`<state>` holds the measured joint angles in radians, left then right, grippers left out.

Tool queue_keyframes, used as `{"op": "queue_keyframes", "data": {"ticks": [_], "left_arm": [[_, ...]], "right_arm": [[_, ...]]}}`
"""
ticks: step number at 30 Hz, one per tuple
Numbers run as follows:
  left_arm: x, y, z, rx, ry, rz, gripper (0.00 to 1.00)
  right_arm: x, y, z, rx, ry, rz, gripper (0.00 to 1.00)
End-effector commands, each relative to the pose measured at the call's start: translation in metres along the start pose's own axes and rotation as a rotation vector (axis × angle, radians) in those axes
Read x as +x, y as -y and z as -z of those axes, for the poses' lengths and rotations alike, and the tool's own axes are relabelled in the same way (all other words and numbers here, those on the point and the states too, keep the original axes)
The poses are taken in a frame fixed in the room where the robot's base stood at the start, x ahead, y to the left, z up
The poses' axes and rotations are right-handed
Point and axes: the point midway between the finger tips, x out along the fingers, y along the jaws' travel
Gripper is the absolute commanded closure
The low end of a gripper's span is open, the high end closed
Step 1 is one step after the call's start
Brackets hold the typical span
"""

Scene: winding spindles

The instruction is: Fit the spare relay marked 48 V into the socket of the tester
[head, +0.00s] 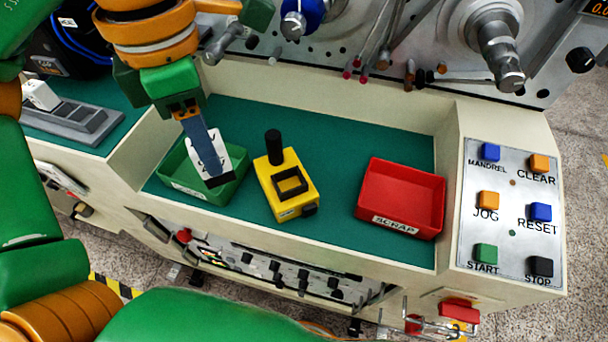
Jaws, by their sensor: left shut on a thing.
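My left gripper (210,168) points down over the green tray and is shut on a white relay (218,147). The relay has dark marks on its face, which I cannot read, and a finger covers part of it. The relay is tilted; I cannot tell whether it touches the tray. The yellow tester (272,186) stands just right of the tray, with a black post at its back and a square black-rimmed socket (290,182) on top. The socket looks empty. My right gripper is not in view.
The green tray (175,187) and the red SCRAP tray (401,194) stand on the green bench mat (336,150). A grey rack (83,122) with a white block (41,95) is at the left. A button panel (512,210) is at the right. Machine spindles overhang the back.

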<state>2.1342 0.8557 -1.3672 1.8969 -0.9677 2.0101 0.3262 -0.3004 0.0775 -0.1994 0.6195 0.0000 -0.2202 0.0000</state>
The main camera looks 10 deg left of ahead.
Motion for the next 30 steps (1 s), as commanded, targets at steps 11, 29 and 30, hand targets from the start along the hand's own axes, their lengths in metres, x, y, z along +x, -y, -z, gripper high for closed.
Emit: {"op": "queue_keyframes", "data": {"ticks": [11, 29, 30], "left_arm": [[0.065, -0.008, -0.088, 0.002, -0.002, 0.003, 1.0], [0.115, -0.009, -0.101, 0.002, 0.001, 0.001, 1.0], [0.117, -0.009, -0.101, 0.002, 0.001, 0.001, 1.0]], "right_arm": [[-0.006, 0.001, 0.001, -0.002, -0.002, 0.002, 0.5], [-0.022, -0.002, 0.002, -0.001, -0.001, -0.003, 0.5], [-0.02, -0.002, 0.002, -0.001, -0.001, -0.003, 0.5]]}}
